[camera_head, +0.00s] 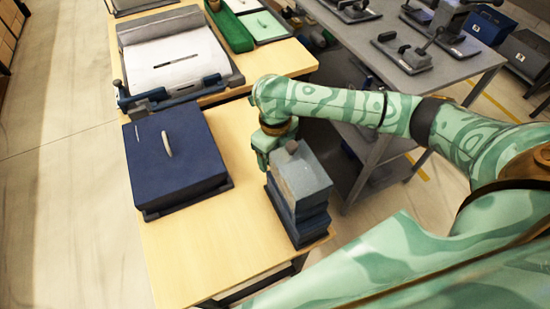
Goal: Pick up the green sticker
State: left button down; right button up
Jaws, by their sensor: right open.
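I cannot make out a green sticker with certainty. A pale green sheet (263,27) with a small light piece on it lies at the back of the wooden bench, beside a green tray (232,31). My right gripper (264,160) points down at the left edge of a grey-topped block (302,180) on dark blue layers. The gripper is open; its fingertips are partly hidden, and I cannot tell whether it touches the block. Whether anything lies between the fingers does not show. My left gripper is out of view.
A dark blue box (178,168) with a light handle sits left of the gripper on the wooden bench (200,252). A white-sheeted press (175,62) stands behind it. A grey metal table (375,70) with several devices is at right. The bench's front left is clear.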

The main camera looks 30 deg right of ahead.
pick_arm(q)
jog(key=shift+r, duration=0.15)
pick_arm(e)
jog(key=shift+f, duration=0.25)
jog(key=c, duration=0.8)
